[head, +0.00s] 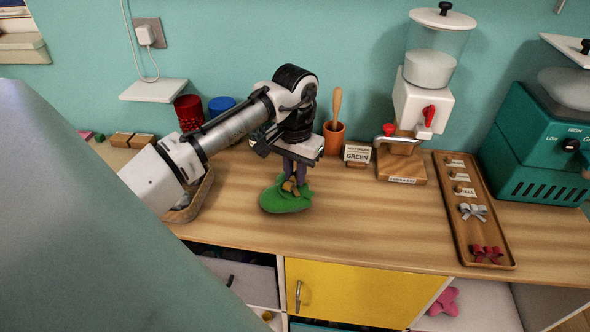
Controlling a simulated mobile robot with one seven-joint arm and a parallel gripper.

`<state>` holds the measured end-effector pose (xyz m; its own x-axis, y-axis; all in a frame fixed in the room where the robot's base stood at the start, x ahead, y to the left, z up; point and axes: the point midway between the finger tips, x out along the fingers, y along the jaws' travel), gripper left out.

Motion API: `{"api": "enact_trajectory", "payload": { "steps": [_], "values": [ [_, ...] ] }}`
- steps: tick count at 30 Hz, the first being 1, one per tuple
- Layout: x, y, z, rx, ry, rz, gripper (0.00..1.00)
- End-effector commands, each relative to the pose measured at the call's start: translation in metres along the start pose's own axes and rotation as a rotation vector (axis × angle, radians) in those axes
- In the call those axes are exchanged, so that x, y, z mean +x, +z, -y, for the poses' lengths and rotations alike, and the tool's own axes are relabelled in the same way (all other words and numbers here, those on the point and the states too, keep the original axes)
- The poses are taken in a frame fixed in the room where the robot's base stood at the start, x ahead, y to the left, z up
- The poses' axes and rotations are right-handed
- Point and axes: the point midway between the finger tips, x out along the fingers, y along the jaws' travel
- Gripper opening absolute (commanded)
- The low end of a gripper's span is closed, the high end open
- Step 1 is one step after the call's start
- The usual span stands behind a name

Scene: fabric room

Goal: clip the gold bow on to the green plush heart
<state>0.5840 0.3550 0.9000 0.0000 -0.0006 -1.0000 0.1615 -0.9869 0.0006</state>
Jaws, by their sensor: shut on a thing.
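The green plush heart (284,200) lies on the wooden counter, a little left of the picture's middle. My gripper (293,184) points down over it with its fingers close together. A gold piece, the gold bow (290,187), shows between the fingertips, right at the top of the heart. The fingers hide much of the bow. I cannot tell whether the bow is fixed to the heart or only resting against it.
A wooden tray (446,211) at the right holds a silver bow (473,211) and a dark red bow (487,254). A sign reading GREEN (357,154), an orange pot (334,138) and a white dispenser (422,103) stand behind. The counter between heart and tray is clear.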

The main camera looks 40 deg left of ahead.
Motion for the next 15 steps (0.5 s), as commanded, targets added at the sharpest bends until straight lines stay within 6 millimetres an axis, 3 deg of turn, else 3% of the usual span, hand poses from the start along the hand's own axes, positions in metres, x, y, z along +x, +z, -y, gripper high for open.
{"api": "enact_trajectory", "payload": {
  "steps": [15],
  "values": [
    [0.0042,-0.0001,0.0000,0.000,-0.001,0.000,0.08]
  ]
}}
